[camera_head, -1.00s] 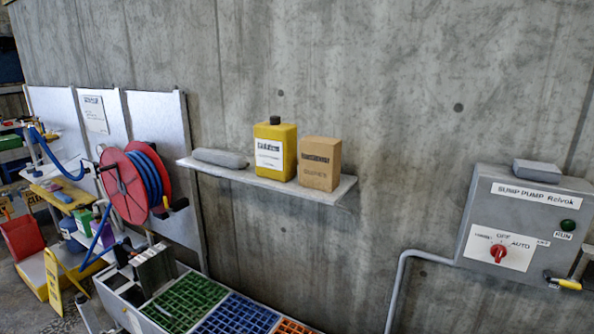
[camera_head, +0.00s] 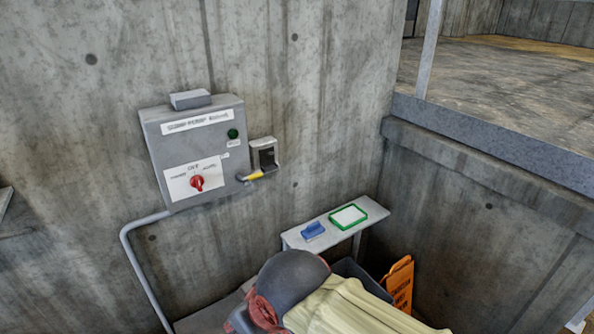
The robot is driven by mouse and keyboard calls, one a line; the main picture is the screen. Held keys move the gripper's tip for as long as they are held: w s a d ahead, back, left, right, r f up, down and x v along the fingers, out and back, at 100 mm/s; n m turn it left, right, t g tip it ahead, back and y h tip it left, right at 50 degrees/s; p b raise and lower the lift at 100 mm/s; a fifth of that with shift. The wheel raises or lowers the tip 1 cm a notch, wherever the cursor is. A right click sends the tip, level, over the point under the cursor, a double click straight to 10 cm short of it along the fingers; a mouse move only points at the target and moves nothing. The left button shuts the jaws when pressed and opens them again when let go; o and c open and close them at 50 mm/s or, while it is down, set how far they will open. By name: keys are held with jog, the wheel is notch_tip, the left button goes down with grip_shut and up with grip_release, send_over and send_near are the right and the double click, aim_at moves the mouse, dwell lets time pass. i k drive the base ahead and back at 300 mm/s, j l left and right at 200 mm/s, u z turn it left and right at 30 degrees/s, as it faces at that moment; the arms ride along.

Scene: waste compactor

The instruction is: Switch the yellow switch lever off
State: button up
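The yellow switch lever (camera_head: 256,175) sticks out at the lower right side of a grey pump control box (camera_head: 198,150) on the concrete wall. It lies almost level, tilted slightly, with its dark pivot end to the left. Beside it is a small grey housing (camera_head: 264,155) with a dark recess. The box front has a red rotary knob (camera_head: 197,183) on a white label plate and a green button (camera_head: 233,133). My gripper is not in view.
Below the box, a dark rounded object (camera_head: 290,284) and pale yellowish cloth (camera_head: 345,307) fill the bottom. An orange sign (camera_head: 399,284) stands right. A concrete ledge (camera_head: 500,140) rises behind.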

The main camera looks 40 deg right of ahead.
aim_at(257, 176)
jog(key=z, duration=0.8)
jog(key=i+j, duration=0.1)
jog(key=j, duration=0.15)
jog(key=i+j+u, duration=0.1)
jog(key=j, duration=0.15)
